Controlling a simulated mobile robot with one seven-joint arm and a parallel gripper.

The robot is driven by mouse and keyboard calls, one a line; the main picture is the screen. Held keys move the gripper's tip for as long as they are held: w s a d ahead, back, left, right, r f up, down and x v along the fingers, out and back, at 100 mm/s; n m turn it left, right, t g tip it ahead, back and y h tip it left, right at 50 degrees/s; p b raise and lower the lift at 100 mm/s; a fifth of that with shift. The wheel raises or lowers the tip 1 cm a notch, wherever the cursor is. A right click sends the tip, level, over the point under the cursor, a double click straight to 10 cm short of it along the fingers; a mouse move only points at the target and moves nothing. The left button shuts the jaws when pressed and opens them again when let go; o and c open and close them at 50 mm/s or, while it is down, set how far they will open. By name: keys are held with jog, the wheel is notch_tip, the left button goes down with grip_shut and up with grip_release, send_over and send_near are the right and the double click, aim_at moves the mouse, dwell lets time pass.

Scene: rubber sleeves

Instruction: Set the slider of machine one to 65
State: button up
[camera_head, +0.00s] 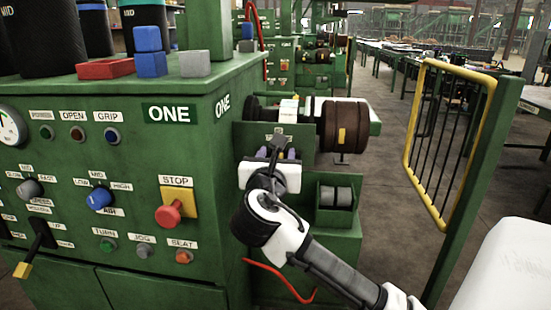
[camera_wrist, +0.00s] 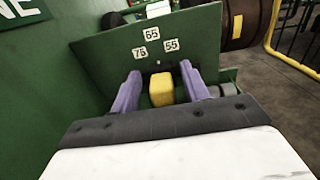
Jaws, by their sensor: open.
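Machine one (camera_head: 225,80) is the green machine marked ONE in the head view. On its right side is a green panel (camera_wrist: 110,55) with labels 75 (camera_wrist: 140,53), 65 (camera_wrist: 151,34) and 55 (camera_wrist: 171,45) in the wrist view. A yellow block-shaped slider knob (camera_wrist: 161,90) is below these labels, roughly under 65. My gripper (camera_wrist: 160,73) is open, with one purple finger on each side of the knob. I cannot tell whether either finger touches it. In the head view my gripper (camera_head: 273,156) is at the panel and hides the knob.
The front panel carries a red STOP button (camera_head: 168,215), a blue knob (camera_head: 99,199) and a black lever with a yellow tip (camera_head: 23,270). Blocks and a red tray (camera_head: 105,69) are on top. A brown roller (camera_head: 343,126) is right of the panel; a yellow-framed gate (camera_head: 410,120) stands further right.

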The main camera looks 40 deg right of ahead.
jog(key=b+v, duration=0.8)
jog(key=v, duration=0.5)
jog(key=shift+s+a, duration=0.25)
jog(key=shift+s, duration=0.05)
